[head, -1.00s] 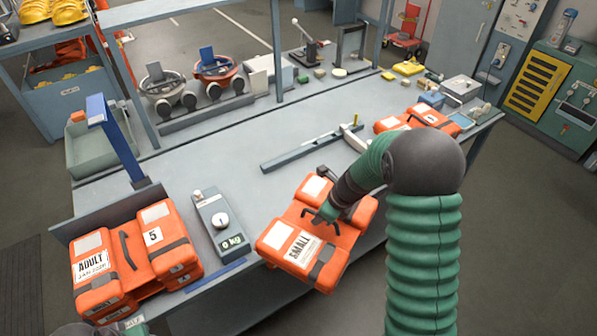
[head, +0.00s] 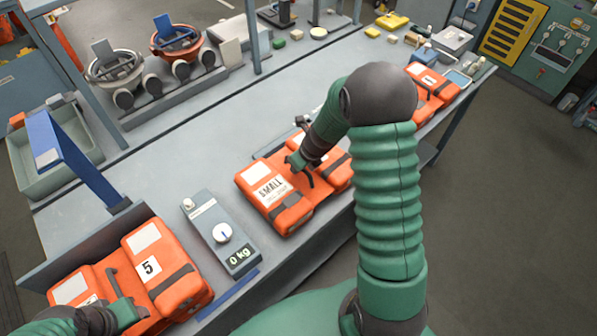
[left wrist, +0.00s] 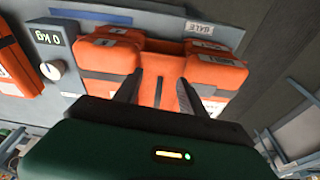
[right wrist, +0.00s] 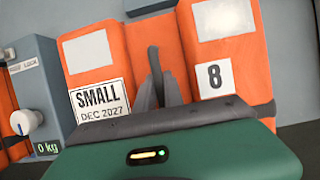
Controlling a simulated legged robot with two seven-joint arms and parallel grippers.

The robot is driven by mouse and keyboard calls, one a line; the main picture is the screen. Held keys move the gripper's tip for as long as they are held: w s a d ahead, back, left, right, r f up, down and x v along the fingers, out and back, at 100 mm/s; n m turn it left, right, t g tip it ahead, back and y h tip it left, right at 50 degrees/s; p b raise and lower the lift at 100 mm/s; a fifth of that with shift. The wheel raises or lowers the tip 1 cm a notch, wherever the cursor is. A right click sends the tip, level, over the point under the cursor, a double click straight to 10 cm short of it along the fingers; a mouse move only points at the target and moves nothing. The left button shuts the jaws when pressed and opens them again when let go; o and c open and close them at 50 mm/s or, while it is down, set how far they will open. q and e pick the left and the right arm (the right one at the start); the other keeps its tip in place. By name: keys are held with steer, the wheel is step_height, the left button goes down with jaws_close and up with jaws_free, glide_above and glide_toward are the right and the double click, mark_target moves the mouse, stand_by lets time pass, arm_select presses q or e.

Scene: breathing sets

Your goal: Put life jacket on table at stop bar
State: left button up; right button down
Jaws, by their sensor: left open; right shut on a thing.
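An orange life jacket marked SMALL (head: 269,193) lies over the middle of the table (head: 190,150), near its front edge. I cannot tell if it touches the top. My right gripper (head: 298,163) is shut on its dark handle; the right wrist view shows the label SMALL (right wrist: 100,101) and the number 8. A second orange life jacket, numbered 5 (head: 172,285), sits at the near left. My left gripper (head: 125,312) is over it, open, its fingers (left wrist: 158,90) either side of its handle.
A scale reading 0 kg (head: 221,233) stands between the two jackets. A third orange jacket (head: 432,90) lies at the far right. A blue post (head: 72,158) rises at the left. Free tabletop lies behind the held jacket.

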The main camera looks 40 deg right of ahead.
arm_select(q)
steer(key=shift+w+f, duration=0.35)
steer(key=shift+f, duration=0.2)
arm_select(e)
steer(key=x, duration=0.3)
steer(key=shift+s+d, duration=0.1)
steer(key=shift+s, duration=0.2)
arm_select(q)
steer(key=shift+s+d+r, duration=0.15)
steer(key=shift+s+d, duration=0.1)
steer(key=shift+d, duration=0.05)
arm_select(e)
steer(key=shift+s+d, duration=0.25)
steer(key=c, duration=1.7)
jaws_free()
arm_select(q)
steer(key=shift+a, duration=0.1)
arm_select(e)
steer(key=shift+o, duration=1.2)
steer(key=shift+a, duration=0.15)
arm_select(q)
steer(key=shift+w, duration=0.1)
steer(key=shift+a, duration=0.1)
